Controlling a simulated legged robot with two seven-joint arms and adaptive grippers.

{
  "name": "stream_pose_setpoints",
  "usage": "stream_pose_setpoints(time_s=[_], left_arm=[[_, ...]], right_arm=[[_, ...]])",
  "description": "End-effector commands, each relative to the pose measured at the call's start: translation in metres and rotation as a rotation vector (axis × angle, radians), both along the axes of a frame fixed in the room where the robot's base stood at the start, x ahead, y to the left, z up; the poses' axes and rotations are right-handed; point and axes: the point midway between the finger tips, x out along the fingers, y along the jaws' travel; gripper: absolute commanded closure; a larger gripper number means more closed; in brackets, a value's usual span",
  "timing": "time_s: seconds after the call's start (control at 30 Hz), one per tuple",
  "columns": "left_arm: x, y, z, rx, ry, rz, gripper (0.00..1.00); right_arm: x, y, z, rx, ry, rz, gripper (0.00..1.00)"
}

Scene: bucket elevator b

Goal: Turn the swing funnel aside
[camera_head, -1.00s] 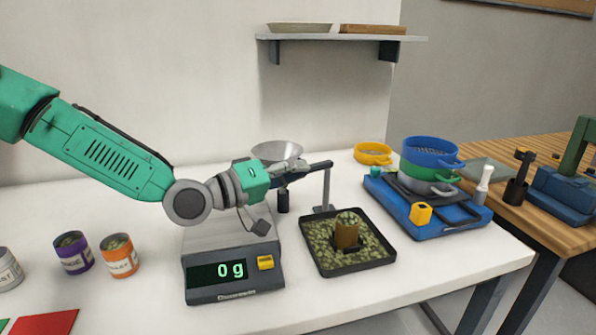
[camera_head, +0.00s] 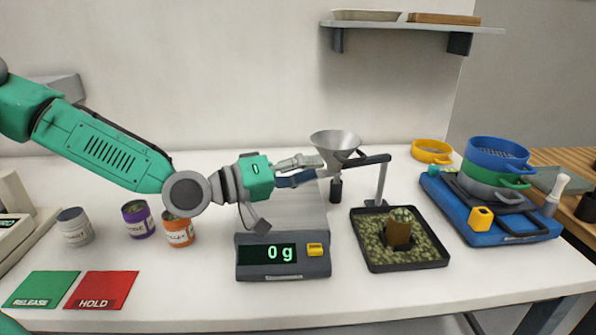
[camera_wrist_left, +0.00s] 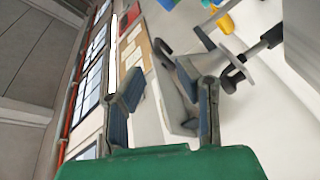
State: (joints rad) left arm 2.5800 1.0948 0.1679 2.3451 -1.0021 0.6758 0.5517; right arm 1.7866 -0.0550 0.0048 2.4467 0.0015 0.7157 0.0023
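The swing funnel is a grey metal cone (camera_head: 336,143) on a dark horizontal arm (camera_head: 365,160). The arm is carried by a grey post at the back of a black tray. A dark knob (camera_head: 335,189) hangs below the funnel. My left gripper (camera_head: 306,170) is just left of the funnel, fingers pointing right toward it. Its two fingers are apart with nothing clearly held between them; they also show spread in the left wrist view (camera_wrist_left: 163,90). Whether a finger touches the funnel cannot be told. My right gripper is not in view.
A scale (camera_head: 284,265) reading 0 g stands below my left gripper. The black tray (camera_head: 408,266) holds green pellets and a brown cup (camera_head: 398,236). Jars (camera_head: 179,231) stand to the left. A blue tray (camera_head: 505,236) with stacked sieves is to the right. A shelf (camera_head: 415,25) hangs above.

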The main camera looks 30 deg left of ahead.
Motion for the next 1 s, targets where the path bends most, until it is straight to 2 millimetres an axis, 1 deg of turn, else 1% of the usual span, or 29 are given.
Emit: stream_pose_setpoints(time_s=[0.1,0.33,1.0], left_arm=[[-0.009,0.01,0.002,0.0,-0.002,0.006,0.71],[-0.02,0.014,0.0,0.003,0.0,0.001,0.71],[-0.021,0.016,-0.001,0.002,0.001,0.0,0.71]], right_arm=[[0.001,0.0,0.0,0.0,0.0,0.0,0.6],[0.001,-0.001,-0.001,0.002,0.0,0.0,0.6],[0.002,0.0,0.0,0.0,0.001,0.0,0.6]])
